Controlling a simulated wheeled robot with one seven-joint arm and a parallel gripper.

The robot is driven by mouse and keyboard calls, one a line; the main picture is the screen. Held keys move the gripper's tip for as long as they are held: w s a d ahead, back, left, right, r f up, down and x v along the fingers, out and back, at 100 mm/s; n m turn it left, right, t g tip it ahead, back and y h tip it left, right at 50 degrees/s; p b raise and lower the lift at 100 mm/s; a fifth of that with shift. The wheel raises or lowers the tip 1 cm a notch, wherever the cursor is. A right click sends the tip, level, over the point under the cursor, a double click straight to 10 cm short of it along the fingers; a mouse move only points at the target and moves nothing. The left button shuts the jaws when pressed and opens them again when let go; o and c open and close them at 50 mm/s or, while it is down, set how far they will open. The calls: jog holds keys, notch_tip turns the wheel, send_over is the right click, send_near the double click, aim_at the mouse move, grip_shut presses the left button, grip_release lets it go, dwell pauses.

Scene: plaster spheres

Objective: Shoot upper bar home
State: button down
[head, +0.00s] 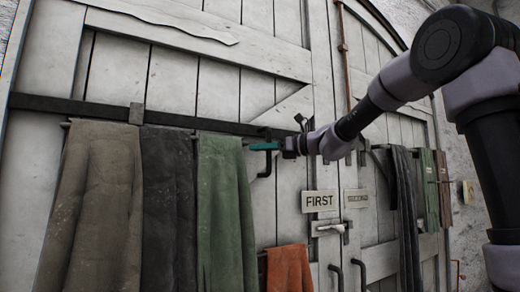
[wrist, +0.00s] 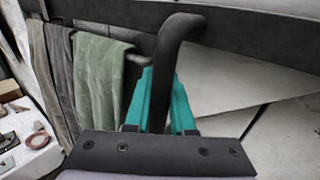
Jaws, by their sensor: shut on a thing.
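The upper bar (head: 60,104) is a long dark flat bar running across the weathered white doors; it also crosses the top of the wrist view (wrist: 265,40). A black bent handle (head: 267,166) hangs from it near its right part. My gripper (head: 262,147), with teal fingers, is at this handle. In the wrist view the handle (wrist: 168,65) passes between the two teal fingers, and my gripper is shut on it. The bar's right end and its seat are partly hidden behind my arm in the head view.
Brown, dark grey and green cloths (head: 225,210) hang left of my gripper, and an orange cloth (head: 289,268) hangs below. A FIRST sign (head: 319,201) and a lower latch (head: 330,228) are on the door below right. A cluttered white table (wrist: 25,145) shows in the wrist view.

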jog(key=shift+w, duration=0.1)
jog(key=w+d, duration=0.6)
jog(key=d, duration=0.4)
jog(key=w+d, duration=0.7)
jog(key=d, duration=0.3)
jog(key=shift+w+d, duration=0.15)
jog(key=shift+w, duration=0.15)
jog(key=c, duration=0.8)
grip_release()
jog(key=shift+d, duration=0.2)
jog(key=shift+o, duration=0.2)
jog(key=v, duration=1)
jog(key=shift+s+d, duration=0.15)
jog(key=shift+d, duration=0.1)
